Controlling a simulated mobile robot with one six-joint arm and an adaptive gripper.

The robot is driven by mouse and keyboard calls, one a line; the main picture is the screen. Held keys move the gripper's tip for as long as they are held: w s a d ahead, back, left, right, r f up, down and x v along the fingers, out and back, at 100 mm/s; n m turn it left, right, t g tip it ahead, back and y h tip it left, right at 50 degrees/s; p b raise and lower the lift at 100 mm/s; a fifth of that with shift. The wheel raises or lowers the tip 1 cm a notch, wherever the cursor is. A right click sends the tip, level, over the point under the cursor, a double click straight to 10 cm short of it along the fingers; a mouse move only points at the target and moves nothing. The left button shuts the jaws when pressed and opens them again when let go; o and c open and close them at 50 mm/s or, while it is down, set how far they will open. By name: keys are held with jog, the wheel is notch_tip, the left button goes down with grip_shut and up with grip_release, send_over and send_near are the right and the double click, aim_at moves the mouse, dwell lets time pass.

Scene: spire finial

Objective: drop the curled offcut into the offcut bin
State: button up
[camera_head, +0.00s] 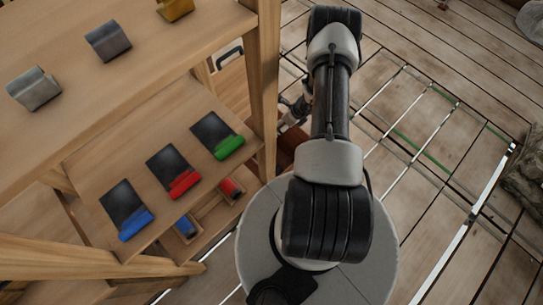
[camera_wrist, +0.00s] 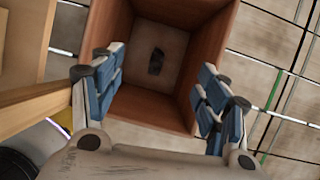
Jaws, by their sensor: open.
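The offcut bin is an open reddish-brown box; in the wrist view its wall (camera_wrist: 208,40) shows below my gripper, and part of it (camera_head: 287,150) shows behind my arm in the head view. A small dark piece (camera_wrist: 157,62) lies on the bin floor, apart from my fingers; it looks like the curled offcut, but its curl is too small to make out. My gripper (camera_wrist: 158,90) is open and empty, with its blue-padded fingers spread above the bin's opening. In the head view my gripper is mostly hidden behind the shelf post and my arm.
A wooden shelf unit (camera_head: 266,80) stands left of my arm. Its upper board holds a silver clip (camera_head: 34,90), a grey clip (camera_head: 108,41) and a gold clip (camera_head: 175,8). Blue (camera_head: 135,222), red (camera_head: 184,183) and green (camera_head: 229,146) pieces with dark plates lie below.

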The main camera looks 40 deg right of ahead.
jog(key=v, duration=0.5)
jog(key=shift+w+f, duration=0.1)
dwell(0.3)
